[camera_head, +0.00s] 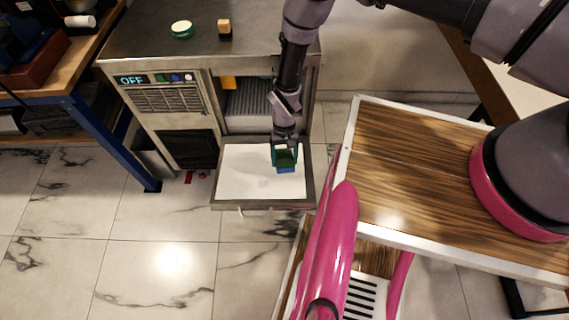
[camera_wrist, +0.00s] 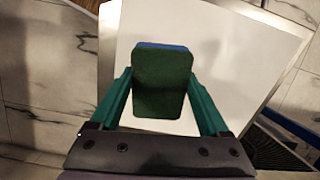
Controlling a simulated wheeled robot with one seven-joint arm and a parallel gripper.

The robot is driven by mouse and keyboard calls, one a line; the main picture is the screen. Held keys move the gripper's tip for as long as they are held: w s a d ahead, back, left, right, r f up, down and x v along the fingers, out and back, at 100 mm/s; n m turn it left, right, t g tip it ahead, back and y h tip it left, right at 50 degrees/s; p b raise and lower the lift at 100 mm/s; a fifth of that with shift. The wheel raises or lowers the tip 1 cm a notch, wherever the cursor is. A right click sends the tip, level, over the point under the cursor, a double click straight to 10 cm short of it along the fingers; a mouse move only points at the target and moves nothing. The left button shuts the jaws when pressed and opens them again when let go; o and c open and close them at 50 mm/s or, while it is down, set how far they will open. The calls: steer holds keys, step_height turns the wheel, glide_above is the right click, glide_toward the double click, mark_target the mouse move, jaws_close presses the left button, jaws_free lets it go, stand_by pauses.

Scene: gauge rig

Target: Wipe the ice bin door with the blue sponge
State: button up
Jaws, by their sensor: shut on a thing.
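The ice bin door (camera_head: 245,175) is folded down open at the front of the steel machine, its white inner face up. It also fills much of the wrist view (camera_wrist: 245,60). My gripper (camera_head: 285,160) is over the right part of the door. Its green fingers (camera_wrist: 163,100) are shut on the sponge, which has a dark green face (camera_wrist: 162,85) and a blue layer (camera_head: 286,169) on the far side. The sponge is at or just above the white panel; I cannot tell whether it touches.
The steel machine (camera_head: 150,55) has a panel reading OFF. A green-rimmed round item (camera_head: 182,29) and a small orange-tan block (camera_head: 224,30) sit on its top. A blue-legged bench (camera_head: 115,140) stands left. A wood-topped surface (camera_head: 420,180) is close on the right.

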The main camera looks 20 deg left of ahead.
steer(key=shift+r, duration=0.35)
steer(key=shift+w+r, duration=0.1)
steer(key=shift+v, duration=1.4)
